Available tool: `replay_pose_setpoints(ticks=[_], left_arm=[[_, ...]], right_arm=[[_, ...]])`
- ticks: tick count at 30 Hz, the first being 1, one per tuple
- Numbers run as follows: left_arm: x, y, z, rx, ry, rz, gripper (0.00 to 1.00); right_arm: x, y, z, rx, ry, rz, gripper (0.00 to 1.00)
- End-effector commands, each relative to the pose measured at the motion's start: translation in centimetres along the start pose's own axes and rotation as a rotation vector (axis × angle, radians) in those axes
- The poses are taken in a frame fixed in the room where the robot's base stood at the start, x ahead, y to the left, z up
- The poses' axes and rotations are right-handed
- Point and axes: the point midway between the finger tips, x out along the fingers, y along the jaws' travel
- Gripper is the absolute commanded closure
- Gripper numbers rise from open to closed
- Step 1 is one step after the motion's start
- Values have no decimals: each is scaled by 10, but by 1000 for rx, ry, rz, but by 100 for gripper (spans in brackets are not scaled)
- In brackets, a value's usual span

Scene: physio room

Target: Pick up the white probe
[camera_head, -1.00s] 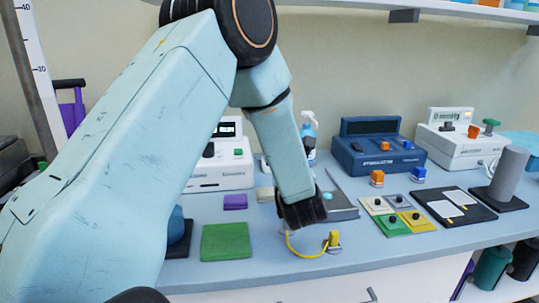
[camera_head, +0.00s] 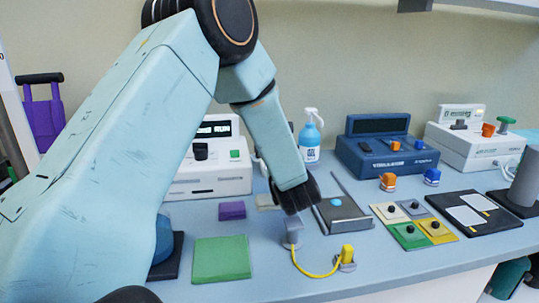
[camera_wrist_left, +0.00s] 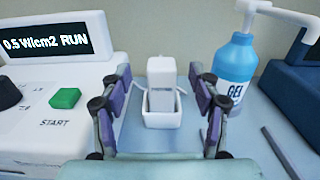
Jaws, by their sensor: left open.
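The white probe (camera_wrist_left: 161,72) stands upright in a small white holder (camera_wrist_left: 162,119) in the left wrist view. My left gripper (camera_wrist_left: 160,84) is open, with one purple-padded finger on each side of the probe. Gaps show between the fingers and the probe. My right gripper is in neither view.
A white machine (camera_wrist_left: 50,100) with a RUN display stands close left of the holder. A blue gel bottle (camera_wrist_left: 233,68) stands close right. On the counter lie a green pad (camera_head: 221,259), a yellow cable (camera_head: 315,274) and coloured tiles (camera_head: 408,236).

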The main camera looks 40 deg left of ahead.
Motion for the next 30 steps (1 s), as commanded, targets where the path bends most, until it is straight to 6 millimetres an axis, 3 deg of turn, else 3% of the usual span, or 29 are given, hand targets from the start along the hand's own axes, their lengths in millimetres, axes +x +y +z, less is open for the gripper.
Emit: replay_pose_setpoints(ticks=[12, 20, 30], left_arm=[[52, 2, -7, 2, 0, -1, 38], [57, 2, -6, 3, 0, -1, 38], [57, 2, -6, 3, 0, -1, 65]], right_arm=[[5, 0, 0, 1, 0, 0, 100], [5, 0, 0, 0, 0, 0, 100], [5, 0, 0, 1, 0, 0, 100]])
